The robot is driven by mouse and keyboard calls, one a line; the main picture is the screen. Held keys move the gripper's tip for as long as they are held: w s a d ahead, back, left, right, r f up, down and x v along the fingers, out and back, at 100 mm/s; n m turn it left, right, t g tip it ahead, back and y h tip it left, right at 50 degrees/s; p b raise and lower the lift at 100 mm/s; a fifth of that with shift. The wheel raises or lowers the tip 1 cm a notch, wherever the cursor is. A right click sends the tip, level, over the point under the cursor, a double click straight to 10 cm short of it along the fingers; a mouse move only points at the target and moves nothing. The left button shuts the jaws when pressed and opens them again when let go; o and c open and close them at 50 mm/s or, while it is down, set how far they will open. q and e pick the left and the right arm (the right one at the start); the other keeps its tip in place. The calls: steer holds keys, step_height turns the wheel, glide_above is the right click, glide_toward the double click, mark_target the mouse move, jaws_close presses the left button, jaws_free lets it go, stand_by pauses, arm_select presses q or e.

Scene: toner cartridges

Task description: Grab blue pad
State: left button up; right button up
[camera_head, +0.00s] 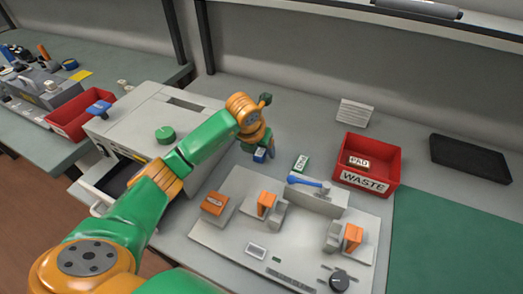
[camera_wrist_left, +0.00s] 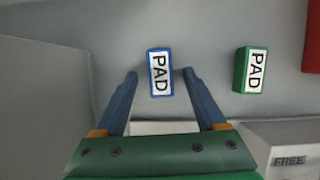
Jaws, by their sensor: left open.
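The blue pad (camera_wrist_left: 160,72) is a small block with a blue edge and a white label reading PAD, lying on the grey table. In the left wrist view it lies between the fingertips of my left gripper (camera_wrist_left: 160,75), which is open, with a gap on both sides of the pad. In the head view the blue pad (camera_head: 261,155) shows small below my left gripper (camera_head: 258,150), partly covered by it. A green pad (camera_head: 301,163) with a similar label lies to its right; it also shows in the left wrist view (camera_wrist_left: 250,70). My right gripper is not in view.
A red WASTE bin (camera_head: 368,180) holding a pad stands to the right. A grey fixture board (camera_head: 230,235) with orange blocks and a blue-handled tool lies in front. A grey printer-like machine (camera_head: 130,125) stands at the left. A black tray (camera_head: 470,158) is at the far right.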

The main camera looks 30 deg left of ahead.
arm_select(q)
jaws_close()
steer(key=shift+r, duration=0.1)
